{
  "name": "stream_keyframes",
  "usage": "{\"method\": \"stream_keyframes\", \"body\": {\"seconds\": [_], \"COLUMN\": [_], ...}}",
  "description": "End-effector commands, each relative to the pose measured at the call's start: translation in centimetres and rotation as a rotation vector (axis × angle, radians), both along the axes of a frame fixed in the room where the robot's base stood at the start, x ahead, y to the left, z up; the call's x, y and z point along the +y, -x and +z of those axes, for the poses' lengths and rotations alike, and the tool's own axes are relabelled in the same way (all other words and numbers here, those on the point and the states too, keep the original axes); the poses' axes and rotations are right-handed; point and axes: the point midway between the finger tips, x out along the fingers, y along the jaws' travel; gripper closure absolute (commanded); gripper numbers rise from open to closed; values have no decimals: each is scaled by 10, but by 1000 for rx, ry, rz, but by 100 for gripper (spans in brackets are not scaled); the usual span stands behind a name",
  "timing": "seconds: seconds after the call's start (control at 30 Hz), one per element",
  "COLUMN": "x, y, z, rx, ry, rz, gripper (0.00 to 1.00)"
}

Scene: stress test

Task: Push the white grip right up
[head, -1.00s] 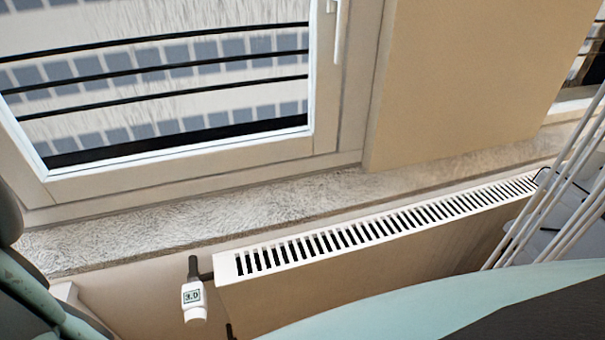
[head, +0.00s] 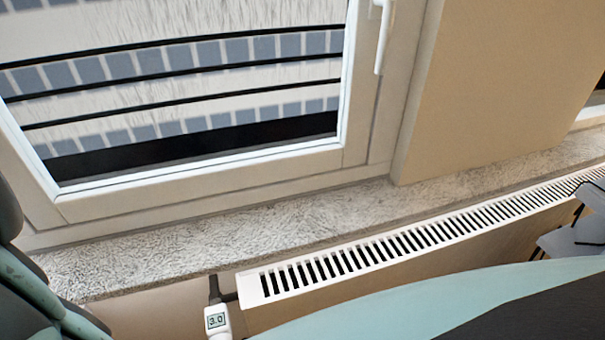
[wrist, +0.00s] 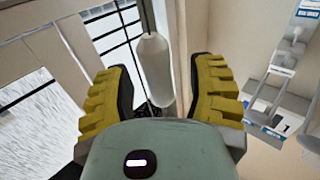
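A white, rounded, elongated grip (wrist: 153,70) shows in the wrist view, at the lower end of a thin grey rod (wrist: 147,16). My gripper (wrist: 164,66) has two yellow ribbed fingers spread apart. The grip appears between them in the picture, with a visible gap on each side, wider on the right. I cannot tell how far beyond the fingertips it is. The grip's lower end is close to my gripper's body in the picture.
In the head view, a window frame (head: 215,185) with a white handle (head: 384,40) stands above a stone sill (head: 230,232). Below are a slotted radiator (head: 385,252) and a thermostat (head: 217,321). A beige wall (head: 505,80) is at right. Shelf-like white objects (wrist: 290,45) show in the wrist view.

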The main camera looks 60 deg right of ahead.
Motion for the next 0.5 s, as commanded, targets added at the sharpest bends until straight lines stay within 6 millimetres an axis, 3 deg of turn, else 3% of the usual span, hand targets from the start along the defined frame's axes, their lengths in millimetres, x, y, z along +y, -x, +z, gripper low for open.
{"method": "stream_keyframes", "body": {"seconds": [0.07, 0.5], "x": [0, 0], "y": [0, 0], "z": [0, 0], "rx": [0, 0], "ry": [0, 0], "rz": [0, 0], "gripper": [54, 99]}}
